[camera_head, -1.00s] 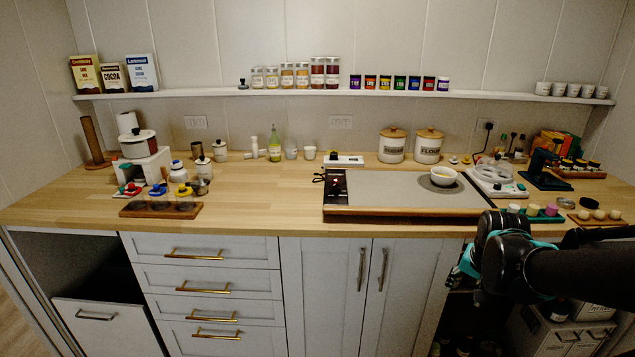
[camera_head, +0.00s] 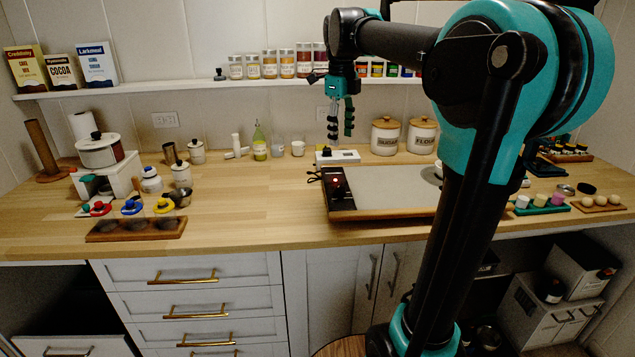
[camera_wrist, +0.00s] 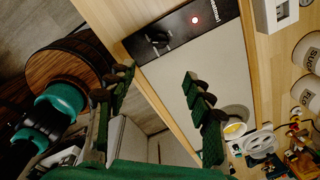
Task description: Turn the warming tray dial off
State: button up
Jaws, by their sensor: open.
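The warming tray (camera_head: 390,186) lies on the counter, with a pale plate and a wooden front edge. Its black control panel (camera_head: 340,202) is at the left end, with a lit red light. In the wrist view the black dial (camera_wrist: 158,38) sits on the panel, beside the red light (camera_wrist: 195,20). My gripper (camera_head: 341,128) is open and empty, pointing down, above and behind the panel in the head view. In the wrist view my gripper (camera_wrist: 154,79) has its fingers spread below the dial in the picture, apart from it.
A white switch box (camera_head: 338,157) stands behind the tray, near two canisters (camera_head: 385,137). The shelf with jars (camera_head: 287,68) is behind my gripper.

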send_near(340, 186)
jog(key=f, duration=0.9)
jog(key=shift+w+d+f, duration=0.25)
jog(key=shift+w+f, duration=0.1)
jog(key=shift+f, duration=0.05)
jog(key=c, duration=1.1)
jog(key=shift+c, duration=0.2)
